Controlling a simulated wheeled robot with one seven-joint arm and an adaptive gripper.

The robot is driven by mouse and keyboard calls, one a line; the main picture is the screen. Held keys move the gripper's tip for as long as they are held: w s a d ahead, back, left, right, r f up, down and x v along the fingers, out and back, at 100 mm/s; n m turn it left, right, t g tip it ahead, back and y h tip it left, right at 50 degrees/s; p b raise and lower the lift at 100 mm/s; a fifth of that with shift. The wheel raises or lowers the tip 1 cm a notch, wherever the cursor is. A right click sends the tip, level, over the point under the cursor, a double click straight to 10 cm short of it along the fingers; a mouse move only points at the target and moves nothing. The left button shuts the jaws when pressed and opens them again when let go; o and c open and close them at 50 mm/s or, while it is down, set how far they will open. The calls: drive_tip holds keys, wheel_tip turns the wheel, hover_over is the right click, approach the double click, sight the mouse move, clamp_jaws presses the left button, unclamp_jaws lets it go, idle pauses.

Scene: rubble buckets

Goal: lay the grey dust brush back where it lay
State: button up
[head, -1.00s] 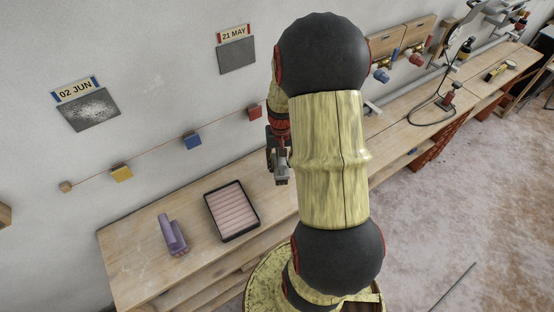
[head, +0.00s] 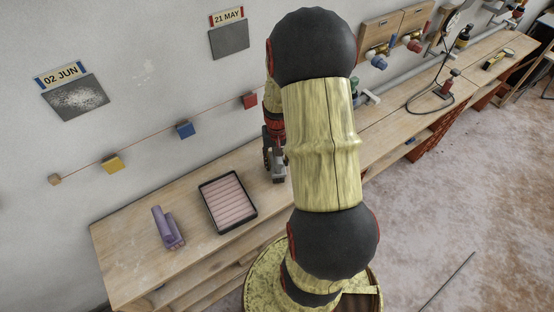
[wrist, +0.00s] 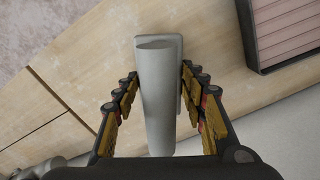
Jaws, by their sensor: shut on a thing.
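The grey dust brush (wrist: 158,100) stands between my fingers in the wrist view, its round handle towards the camera and its flat grey head beyond, against the wooden bench. My gripper (wrist: 158,88) is shut on it, with fingers on both sides. In the head view my gripper (head: 274,162) is over the bench, right of the black-rimmed tray, and a small grey part of the brush (head: 279,175) shows below it. I cannot tell whether the brush touches the bench. My arm hides part of the bench there.
The black-rimmed tray with pink ribs (head: 203,208) lies on the wooden bench (head: 130,250), left of my gripper. A purple brush-like tool (head: 168,230) lies further left. Coloured blocks on a string, such as the blue block (head: 185,130), run along the wall behind.

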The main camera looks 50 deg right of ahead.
drive_tip(key=shift+f+b, duration=0.4)
drive_tip(key=shift+f, duration=0.25)
drive_tip(key=o, duration=1.3)
drive_tip(key=o, duration=0.5)
drive_tip(key=shift+c, duration=0.2)
drive_tip(key=o, duration=0.6)
drive_tip(key=shift+o, duration=0.2)
drive_tip(key=shift+r, duration=0.2)
drive_tip(key=shift+r+p, duration=1.05)
drive_tip(key=shift+r, duration=0.15)
drive_tip(key=shift+r, duration=0.1)
